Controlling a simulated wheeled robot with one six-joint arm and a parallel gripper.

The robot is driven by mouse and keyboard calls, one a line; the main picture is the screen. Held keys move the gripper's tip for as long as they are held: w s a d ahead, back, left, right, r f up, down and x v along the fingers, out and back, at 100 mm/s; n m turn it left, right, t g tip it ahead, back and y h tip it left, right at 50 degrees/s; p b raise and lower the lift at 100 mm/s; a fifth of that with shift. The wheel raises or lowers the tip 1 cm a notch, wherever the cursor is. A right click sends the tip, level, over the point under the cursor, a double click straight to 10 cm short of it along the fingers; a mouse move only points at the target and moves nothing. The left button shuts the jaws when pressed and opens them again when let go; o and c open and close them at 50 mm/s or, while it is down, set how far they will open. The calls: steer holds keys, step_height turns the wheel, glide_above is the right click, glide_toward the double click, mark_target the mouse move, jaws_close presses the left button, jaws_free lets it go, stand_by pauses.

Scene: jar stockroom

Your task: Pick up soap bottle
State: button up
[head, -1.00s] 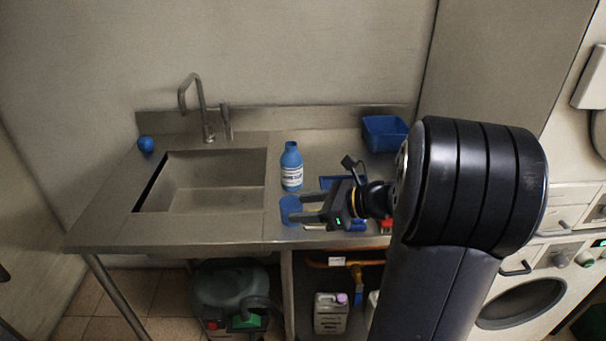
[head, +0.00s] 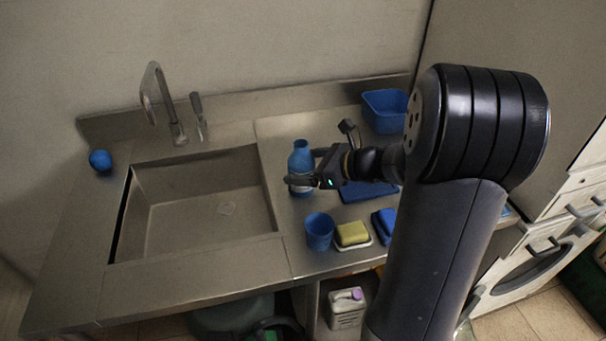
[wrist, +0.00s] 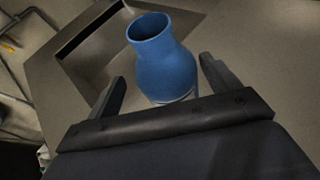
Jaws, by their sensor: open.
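The blue soap bottle (head: 301,160) with a white label stands upright on the steel counter, to the right of the sink. In the wrist view the bottle (wrist: 163,58) shows its round open neck, and its body is between my two fingers. My gripper (head: 302,182) is open around the bottle at about label height. In the wrist view the gripper (wrist: 160,85) has a finger on each side of the bottle, with a gap visible at the right finger.
A blue cup (head: 319,232), a yellow sponge (head: 352,233) on a dish and a blue item (head: 384,226) stand in front of the bottle. A blue mat (head: 366,194) and blue tub (head: 386,110) are to the right. The sink (head: 200,205) is left.

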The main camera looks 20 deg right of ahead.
steer(key=shift+x, duration=1.1)
steer(key=c, duration=1)
steer(key=shift+c, duration=0.6)
steer(key=shift+r, duration=0.1)
